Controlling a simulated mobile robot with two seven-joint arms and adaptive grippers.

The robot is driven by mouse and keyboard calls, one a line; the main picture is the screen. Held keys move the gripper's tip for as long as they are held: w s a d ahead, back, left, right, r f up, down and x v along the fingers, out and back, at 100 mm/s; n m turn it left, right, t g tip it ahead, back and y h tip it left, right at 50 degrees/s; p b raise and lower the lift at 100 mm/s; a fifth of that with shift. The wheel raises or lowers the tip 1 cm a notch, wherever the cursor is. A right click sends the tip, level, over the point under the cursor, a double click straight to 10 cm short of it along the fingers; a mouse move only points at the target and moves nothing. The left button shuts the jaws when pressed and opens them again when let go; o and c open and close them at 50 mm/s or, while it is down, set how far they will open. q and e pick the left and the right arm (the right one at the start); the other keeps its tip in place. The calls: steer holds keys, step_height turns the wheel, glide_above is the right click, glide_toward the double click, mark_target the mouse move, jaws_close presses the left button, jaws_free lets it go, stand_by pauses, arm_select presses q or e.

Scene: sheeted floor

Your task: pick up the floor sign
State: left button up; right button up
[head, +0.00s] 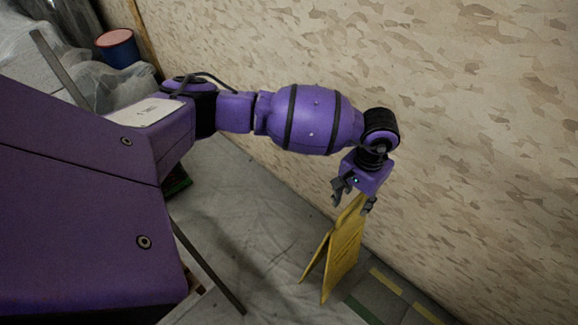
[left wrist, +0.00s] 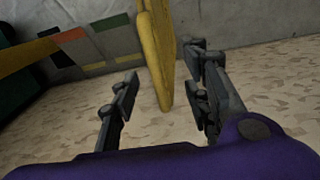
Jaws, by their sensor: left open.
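The yellow floor sign (head: 343,254) stands upright on the floor as an A-frame, close to the wooden wall, in the head view. My left gripper (head: 352,202) is just above its top, with fingers open and pointing down. In the left wrist view, the sign (left wrist: 157,50) comes in from the top edge as a yellow panel, and its end lies between the open fingers of my left gripper (left wrist: 160,98). The sign sits nearer the right finger; I cannot tell whether it touches that finger. My right gripper is not in view.
A particle-board wall (head: 470,110) runs close behind the sign. Grey sheeting (head: 245,215) covers the floor to its left. Yellow-marked grey tiles (head: 388,290) lie at the lower right. A blue bucket (head: 118,50) and plastic sheeting are at the upper left.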

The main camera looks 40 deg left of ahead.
mark_target(351, 213)
arm_select(q)
steer(key=shift+w+f, duration=0.1)
steer(key=shift+f, duration=0.2)
steer(key=shift+s+f, duration=0.2)
steer(key=shift+f, duration=0.35)
steer(key=shift+s+f, duration=0.2)
steer(key=shift+f, duration=0.3)
step_height(351, 213, down, 5)
steer(key=shift+s+d+r+b, duration=0.1)
steer(key=shift+d+r+b, duration=0.1)
steer(key=shift+b, duration=0.5)
jaws_close()
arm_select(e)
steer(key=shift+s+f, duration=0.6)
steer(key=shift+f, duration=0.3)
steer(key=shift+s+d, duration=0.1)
arm_select(q)
steer(key=shift+w+r, duration=0.1)
steer(key=shift+w, duration=0.15)
